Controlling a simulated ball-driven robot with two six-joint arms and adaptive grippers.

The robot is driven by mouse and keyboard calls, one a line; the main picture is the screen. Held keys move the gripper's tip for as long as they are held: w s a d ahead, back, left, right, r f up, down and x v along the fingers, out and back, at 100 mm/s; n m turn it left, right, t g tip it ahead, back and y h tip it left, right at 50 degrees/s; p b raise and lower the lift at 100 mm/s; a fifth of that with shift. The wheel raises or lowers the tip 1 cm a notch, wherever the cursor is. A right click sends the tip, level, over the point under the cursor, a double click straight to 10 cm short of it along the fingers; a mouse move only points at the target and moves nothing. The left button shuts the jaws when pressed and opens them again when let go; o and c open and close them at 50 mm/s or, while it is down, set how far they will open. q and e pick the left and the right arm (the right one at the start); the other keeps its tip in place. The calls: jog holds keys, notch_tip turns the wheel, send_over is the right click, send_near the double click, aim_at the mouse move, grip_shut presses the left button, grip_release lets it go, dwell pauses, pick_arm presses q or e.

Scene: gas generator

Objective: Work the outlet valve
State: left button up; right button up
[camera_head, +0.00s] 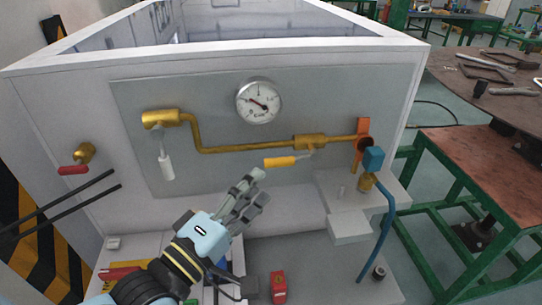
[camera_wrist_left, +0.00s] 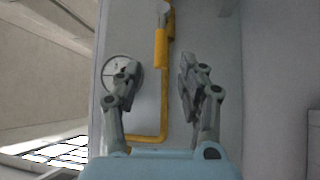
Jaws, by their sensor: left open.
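A valve with a yellow lever handle (camera_head: 280,162) sits on the brass pipe at the right of the grey panel; the handle lies nearly level, pointing left. Another valve, with a white handle (camera_head: 167,167) hanging down, is at the panel's left. A red-handled tap (camera_head: 74,170) is at the far left. The frames do not label which is the outlet valve. My left gripper (camera_head: 257,186) is open, just below and left of the yellow handle. In the left wrist view my open fingers (camera_wrist_left: 159,75) stand either side of the yellow handle's line (camera_wrist_left: 161,48), apparently empty. My right gripper is not in view.
A round pressure gauge (camera_head: 259,102) is above the brass pipe (camera_head: 240,149). A blue hose (camera_head: 386,225) hangs from a blue connector (camera_head: 373,158) at the right. A white ledge (camera_head: 349,228) juts out below. A red object (camera_head: 279,287) stands lower down.

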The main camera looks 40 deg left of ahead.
aim_at(279, 162)
pick_arm(q)
jog(key=w, duration=0.3)
jog(key=shift+w+a+r, duration=0.15)
jog(key=shift+w+r, duration=0.15)
jog(key=shift+w, duration=0.1)
jog(key=w, duration=0.3)
jog(key=shift+w+a+r, duration=0.15)
jog(key=shift+w, duration=0.15)
jog(key=shift+c, duration=0.9)
jog(key=shift+w, duration=0.1)
grip_shut()
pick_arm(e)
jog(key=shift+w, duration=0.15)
